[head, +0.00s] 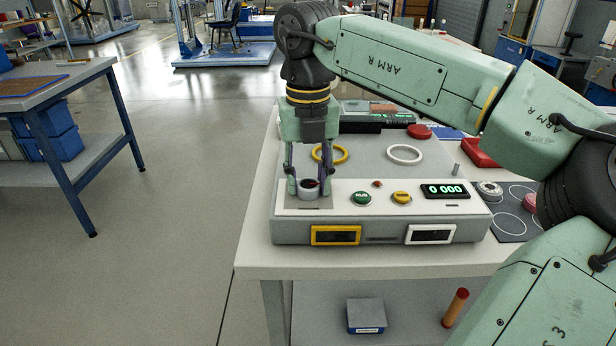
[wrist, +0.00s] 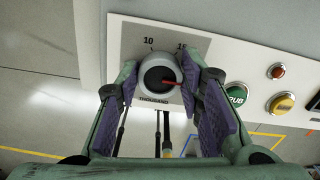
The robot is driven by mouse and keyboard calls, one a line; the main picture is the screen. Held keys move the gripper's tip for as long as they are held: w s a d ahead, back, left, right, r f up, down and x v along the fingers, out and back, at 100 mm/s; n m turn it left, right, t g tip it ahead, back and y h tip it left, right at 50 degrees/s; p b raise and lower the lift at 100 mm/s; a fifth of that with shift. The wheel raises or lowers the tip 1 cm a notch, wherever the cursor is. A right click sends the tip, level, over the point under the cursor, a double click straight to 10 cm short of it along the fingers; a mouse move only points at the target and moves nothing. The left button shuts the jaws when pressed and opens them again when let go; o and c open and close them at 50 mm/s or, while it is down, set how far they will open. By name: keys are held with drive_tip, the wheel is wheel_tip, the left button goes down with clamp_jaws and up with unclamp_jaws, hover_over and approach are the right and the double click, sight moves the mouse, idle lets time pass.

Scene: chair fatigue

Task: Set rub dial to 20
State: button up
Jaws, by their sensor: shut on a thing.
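The rub dial (wrist: 158,74) is a round light knob with a dark top and a red pointer line. Its plate (wrist: 135,38) reads 10 at upper left, a partly covered 15 at upper right and THOUSAND below. The pointer aims right and slightly down in the wrist view, past the 15, toward the right finger. No 20 mark is visible. My gripper (head: 309,187) points down at the console's left front and is shut on the dial, one finger on each side. The dial also shows between the fingers in the head view (head: 308,194).
The console (head: 470,209) carries a green RUB button (head: 361,198), a yellow button (head: 401,198), a small red button (head: 377,184) and a display (head: 445,191) reading 0 000. A yellow ring (head: 329,154) and a white ring (head: 405,154) lie behind. Open floor lies left.

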sight(308, 183)
drive_tip(key=o, duration=1.2)
drive_tip(key=shift+c, duration=0.2)
wheel_tip(308, 183, up, 8)
drive_tip(key=shift+f, duration=0.2)
